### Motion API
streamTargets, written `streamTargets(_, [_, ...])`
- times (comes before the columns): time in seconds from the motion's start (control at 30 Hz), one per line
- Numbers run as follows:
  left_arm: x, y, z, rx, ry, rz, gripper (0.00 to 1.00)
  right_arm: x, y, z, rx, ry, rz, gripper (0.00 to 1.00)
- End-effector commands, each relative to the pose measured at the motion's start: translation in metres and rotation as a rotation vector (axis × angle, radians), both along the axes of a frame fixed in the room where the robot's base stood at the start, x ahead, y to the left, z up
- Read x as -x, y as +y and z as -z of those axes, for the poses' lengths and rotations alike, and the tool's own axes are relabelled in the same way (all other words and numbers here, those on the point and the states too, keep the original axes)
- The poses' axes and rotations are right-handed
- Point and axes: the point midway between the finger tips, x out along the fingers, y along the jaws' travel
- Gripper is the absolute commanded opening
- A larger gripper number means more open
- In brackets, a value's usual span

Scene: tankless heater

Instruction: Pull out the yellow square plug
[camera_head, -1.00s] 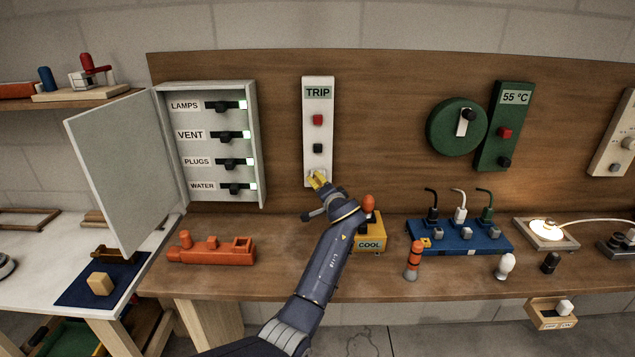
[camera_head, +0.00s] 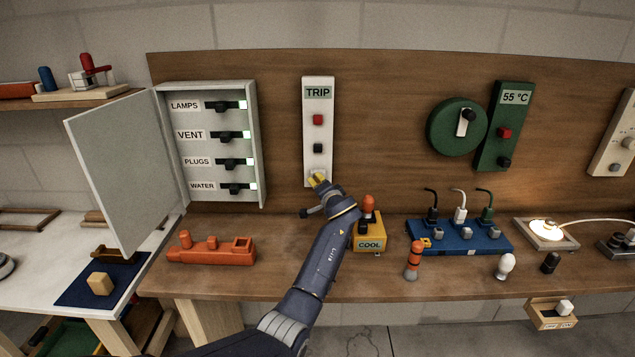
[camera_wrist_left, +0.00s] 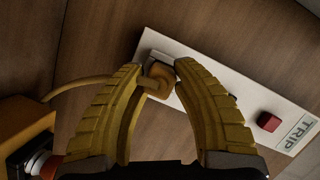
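The yellow square plug (camera_wrist_left: 158,76) sits at the lower end of the white TRIP panel (camera_head: 318,131), which also shows in the left wrist view (camera_wrist_left: 222,88). Its yellow cable (camera_wrist_left: 85,98) runs left to a yellow box. My left gripper (camera_head: 318,181) is at the bottom of the panel. In the left wrist view its yellow fingers (camera_wrist_left: 160,68) are on either side of the plug, with the tips very close to it. I cannot tell whether both tips press on it. In the head view the fingers mostly hide the plug. My right gripper is not in view.
The yellow COOL box (camera_head: 369,241) stands just right of my left wrist. An orange block toy (camera_head: 210,251) lies to the left. A blue socket strip (camera_head: 460,238) with several plugs is on the right. The open breaker cabinet (camera_head: 212,145) hangs at left.

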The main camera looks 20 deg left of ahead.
Motion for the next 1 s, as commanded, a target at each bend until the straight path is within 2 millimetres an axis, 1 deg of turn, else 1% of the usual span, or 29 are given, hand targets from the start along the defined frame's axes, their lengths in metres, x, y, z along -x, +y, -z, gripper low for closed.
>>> streamTargets(0.03, [0.0, -0.0002, 0.0002, 0.0, 0.0, 0.0, 0.2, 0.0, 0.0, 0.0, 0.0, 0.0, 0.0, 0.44])
streamTargets(0.2, [0.0001, -0.0001, 0.0001, 0.0, 0.0, 0.0, 0.01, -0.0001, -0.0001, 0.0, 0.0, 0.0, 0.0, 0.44])
streamTargets(0.23, [0.0001, -0.0001, 0.0001, 0.0, 0.0, 0.0, 0.0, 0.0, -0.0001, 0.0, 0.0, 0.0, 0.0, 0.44])
streamTargets(0.67, [0.0007, 0.0005, 0.0003, -0.001, 0.001, -0.002, 0.0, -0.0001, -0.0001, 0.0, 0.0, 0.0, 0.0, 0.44])
streamTargets(1.0, [0.0054, -0.0011, 0.0017, -0.001, 0.003, -0.003, 0.0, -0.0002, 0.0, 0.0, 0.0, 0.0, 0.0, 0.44])
